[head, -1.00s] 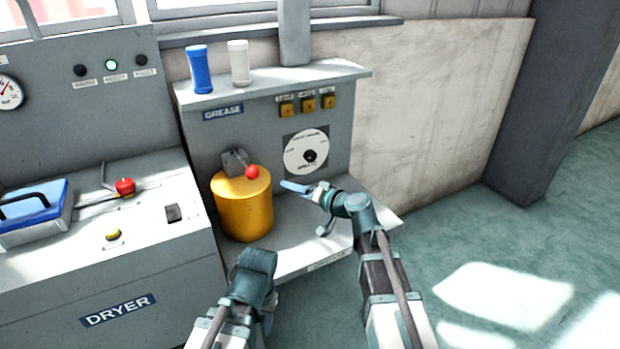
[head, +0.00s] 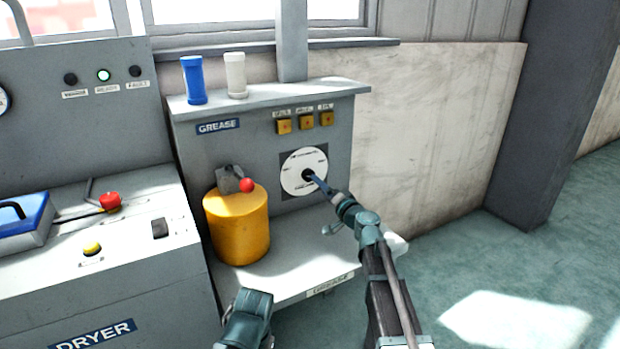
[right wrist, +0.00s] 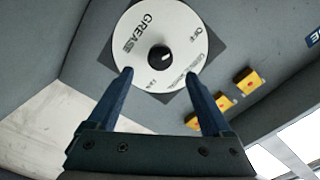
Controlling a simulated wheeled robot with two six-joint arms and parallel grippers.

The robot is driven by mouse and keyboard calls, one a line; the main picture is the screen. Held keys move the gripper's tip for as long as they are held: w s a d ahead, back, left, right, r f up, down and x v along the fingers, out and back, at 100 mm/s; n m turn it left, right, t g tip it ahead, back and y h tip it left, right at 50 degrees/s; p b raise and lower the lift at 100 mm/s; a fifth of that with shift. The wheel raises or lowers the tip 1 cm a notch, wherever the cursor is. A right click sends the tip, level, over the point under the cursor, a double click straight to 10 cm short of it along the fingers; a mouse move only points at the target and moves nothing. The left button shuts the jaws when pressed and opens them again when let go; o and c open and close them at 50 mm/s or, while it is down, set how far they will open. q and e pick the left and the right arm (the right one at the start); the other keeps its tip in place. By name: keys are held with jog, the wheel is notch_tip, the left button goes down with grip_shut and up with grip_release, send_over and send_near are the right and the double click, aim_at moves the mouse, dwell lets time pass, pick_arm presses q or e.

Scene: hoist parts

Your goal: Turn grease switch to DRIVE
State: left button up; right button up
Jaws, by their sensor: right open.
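The grease switch is a white round dial (head: 296,183) with a black knob (right wrist: 159,58) at its centre, on a dark square plate. In the right wrist view the dial (right wrist: 190,32) reads GREASE and OFF; its other labels are too small to read. The knob's pointer direction is not clear. My right gripper (right wrist: 158,75) is open and empty, its blue fingers spread in front of the knob, which shows between and beyond the tips. In the head view my right gripper (head: 313,180) overlaps the dial; contact cannot be told. My left gripper (head: 246,312) is low, its fingers hidden.
A yellow canister (head: 237,228) with a red-balled lever (head: 246,185) stands on the shelf left of the dial. Several yellow buttons (head: 306,122) sit above it. A blue (head: 194,80) and a white cylinder (head: 236,75) stand on top. The dryer console (head: 120,270) is left.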

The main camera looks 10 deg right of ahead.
aim_at(308, 175)
jog(key=x, duration=0.8)
jog(key=shift+w+a, duration=0.1)
jog(key=shift+w, duration=0.05)
grip_shut()
jog(key=shift+m, duration=0.3)
jog(key=m, duration=0.4)
jog(key=shift+m, duration=2)
